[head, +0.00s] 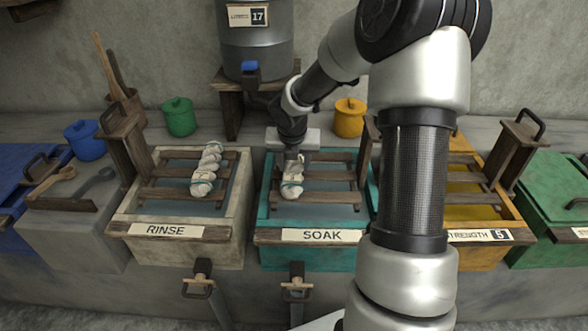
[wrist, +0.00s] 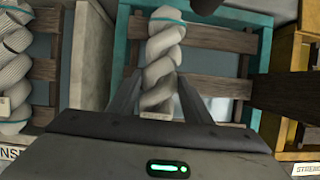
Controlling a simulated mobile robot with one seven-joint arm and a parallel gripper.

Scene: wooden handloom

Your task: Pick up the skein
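A white twisted skein (head: 292,188) with a teal tie lies on the wooden slats of the teal SOAK vat (head: 265,222). It also shows in the wrist view (wrist: 161,60), running lengthwise between my fingers. My gripper (head: 293,157) points down over the skein's far part and hides some of it. In the wrist view, my gripper (wrist: 158,78) has its two fingers apart, one on each side of the skein. Whether the fingers touch it is hard to tell. A second similar skein (head: 206,172) lies on the slats of the RINSE vat (head: 135,217) to the left.
A yellow STRENGTH vat (head: 486,252) stands right, partly behind my arm. A grey tank (head: 257,45) stands on a wooden stand behind. Green (head: 178,117) and yellow (head: 350,118) pots stand at the back. A dark post with a handle (head: 125,140) rises left of RINSE.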

